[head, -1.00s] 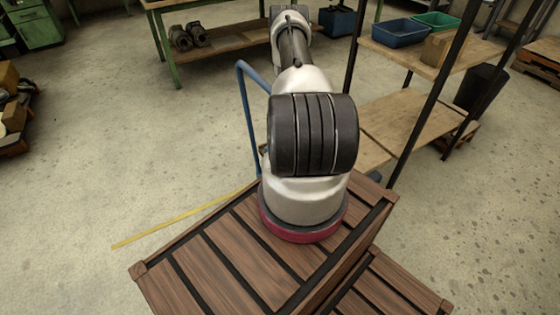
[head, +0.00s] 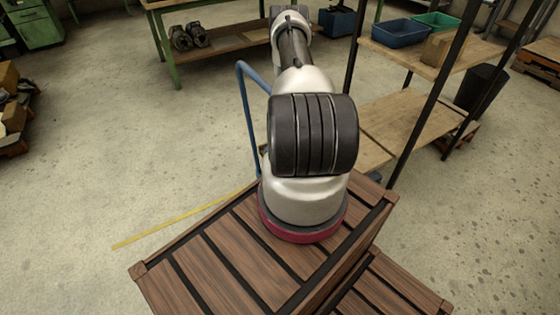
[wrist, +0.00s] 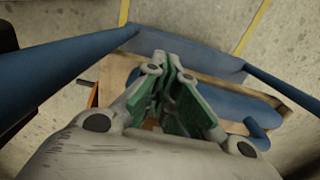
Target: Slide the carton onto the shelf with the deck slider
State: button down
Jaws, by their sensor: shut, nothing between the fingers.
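My gripper (wrist: 168,75) shows in the wrist view with its green-padded fingers together and nothing between them. Beneath it is a tan, wood-like surface (wrist: 118,78), partly covered by a blue panel (wrist: 195,52) and a blue rounded piece (wrist: 240,105). I cannot tell whether the blue rounded piece belongs to the deck slider, or whether the gripper touches anything. The shelf (head: 415,110) stands at the right in the head view, with bare wooden boards on its lower level. A small brown box (head: 437,47) sits on its upper level. I cannot identify the carton for certain.
A blue tube frame (head: 248,105) stands behind my arm; blue tubes also flank my gripper in the wrist view (wrist: 60,65). Blue (head: 400,32) and green (head: 437,20) bins sit on the upper shelf. A green-legged bench (head: 175,65) stands behind.

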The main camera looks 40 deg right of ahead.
jog(key=shift+f, duration=0.1)
jog(key=shift+f, duration=2.15)
